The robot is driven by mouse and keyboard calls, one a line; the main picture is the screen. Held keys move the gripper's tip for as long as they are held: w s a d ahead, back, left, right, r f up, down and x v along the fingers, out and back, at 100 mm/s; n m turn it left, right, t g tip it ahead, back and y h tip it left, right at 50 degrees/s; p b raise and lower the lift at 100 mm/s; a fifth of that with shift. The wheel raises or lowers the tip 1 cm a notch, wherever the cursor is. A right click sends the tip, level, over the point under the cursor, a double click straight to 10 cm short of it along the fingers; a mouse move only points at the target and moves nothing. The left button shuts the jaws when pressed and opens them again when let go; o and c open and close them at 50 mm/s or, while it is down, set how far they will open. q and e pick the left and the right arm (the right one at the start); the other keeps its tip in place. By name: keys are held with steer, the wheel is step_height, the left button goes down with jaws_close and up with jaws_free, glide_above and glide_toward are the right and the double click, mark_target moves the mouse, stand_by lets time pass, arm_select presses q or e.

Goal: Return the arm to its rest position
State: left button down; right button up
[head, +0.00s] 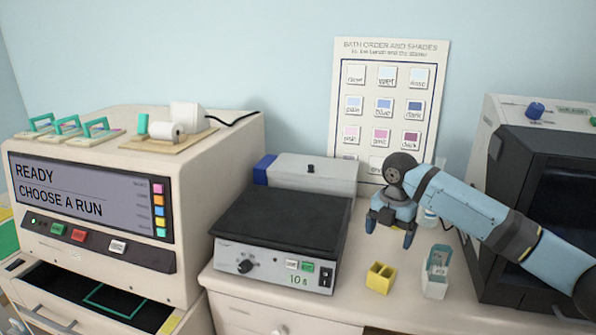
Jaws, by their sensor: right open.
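My right arm comes in from the right in the head view. Its gripper (389,229) points down above the bench, with its fingers apart and nothing seen between them. It hangs above and behind a small yellow block with openings in its top (380,278). A pale upright holder (437,272) stands to the right of the block, below my forearm. My left gripper is out of view.
A dark-fronted cabinet (540,190) stands close by my arm on the right. A chart (388,100) is on the wall.

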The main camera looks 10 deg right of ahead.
steer(key=s+a+f+m+t+y, duration=0.25)
steer(key=s+a+f+m, duration=0.55)
steer(key=s+a+f, duration=0.9)
steer(key=s+d+m+h, duration=0.1)
steer(key=s+d+m, duration=0.35)
steer(key=s, duration=0.35)
steer(key=s+d+m+t+h, duration=0.1)
steer(key=s+d+m, duration=0.2)
steer(key=s+m, duration=0.4)
steer(key=s+d+m, duration=0.4)
steer(key=s+m, duration=0.1)
steer(key=s, duration=0.3)
steer(key=w+a+f+n+t+y+p, duration=0.1)
steer(key=w+a+f+t+y+p, duration=0.1)
steer(key=w+a+t+p, duration=0.4)
steer(key=a+t+p, duration=0.1)
steer(key=p, duration=0.4)
steer(key=shift+y+p, duration=0.3)
steer(key=shift+y, duration=0.05)
steer(key=shift+f+t, duration=0.1)
steer(key=shift+t, duration=0.15)
